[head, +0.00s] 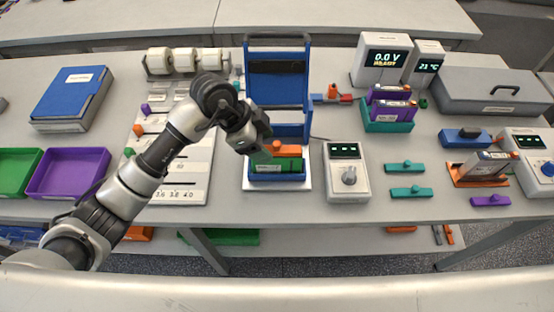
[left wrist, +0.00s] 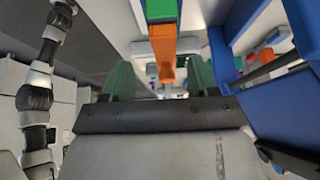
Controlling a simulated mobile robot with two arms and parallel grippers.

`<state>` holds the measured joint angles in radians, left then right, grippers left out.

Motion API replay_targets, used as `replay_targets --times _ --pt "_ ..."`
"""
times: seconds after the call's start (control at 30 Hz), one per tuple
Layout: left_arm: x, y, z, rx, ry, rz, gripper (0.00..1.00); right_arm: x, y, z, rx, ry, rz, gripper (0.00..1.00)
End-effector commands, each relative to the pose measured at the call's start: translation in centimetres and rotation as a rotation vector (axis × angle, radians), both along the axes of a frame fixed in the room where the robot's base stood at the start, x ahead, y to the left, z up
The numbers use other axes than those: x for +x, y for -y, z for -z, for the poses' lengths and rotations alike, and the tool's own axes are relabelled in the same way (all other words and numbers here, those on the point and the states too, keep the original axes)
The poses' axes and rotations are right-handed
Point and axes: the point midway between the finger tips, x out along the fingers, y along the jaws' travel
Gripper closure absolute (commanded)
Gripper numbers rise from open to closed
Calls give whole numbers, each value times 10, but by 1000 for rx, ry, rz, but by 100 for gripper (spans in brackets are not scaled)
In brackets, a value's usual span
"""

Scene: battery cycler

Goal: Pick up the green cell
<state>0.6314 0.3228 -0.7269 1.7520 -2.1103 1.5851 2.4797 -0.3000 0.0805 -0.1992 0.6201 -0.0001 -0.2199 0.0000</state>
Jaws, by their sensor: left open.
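A green block, which looks like the green cell (head: 277,166), sits in the blue open-lidded fixture (head: 277,68) at the table's middle. An orange piece (head: 286,150) lies just behind it. My left gripper (head: 262,156) is open above the fixture, close over the green and orange pieces; the head view does not show whether it touches them. In the left wrist view, the open green fingertips (left wrist: 160,80) stand apart. The orange piece (left wrist: 166,60) shows in line with the gap between them, with a green part (left wrist: 162,10) at the top edge. My right gripper is out of view.
A grey meter with a knob (head: 348,172) stands right of the fixture. A white slotted board (head: 180,175) lies left, under my arm. The fixture's raised blue lid (head: 277,45) stands behind the gripper. Teal pieces (head: 405,167) lie further right.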

Motion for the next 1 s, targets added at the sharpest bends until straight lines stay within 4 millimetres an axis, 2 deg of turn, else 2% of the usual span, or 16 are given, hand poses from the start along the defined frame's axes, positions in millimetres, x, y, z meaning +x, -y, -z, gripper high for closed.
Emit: replay_targets --times 0.2,0.33,0.63,1.0 --pt "6 13 25 0 -6 0 40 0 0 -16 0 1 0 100" --pt "6 21 40 -2 -3 1 40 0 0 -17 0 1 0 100" --pt "6 23 45 -1 0 1 42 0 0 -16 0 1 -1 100" --pt "6 23 44 -1 0 1 99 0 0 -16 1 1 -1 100"
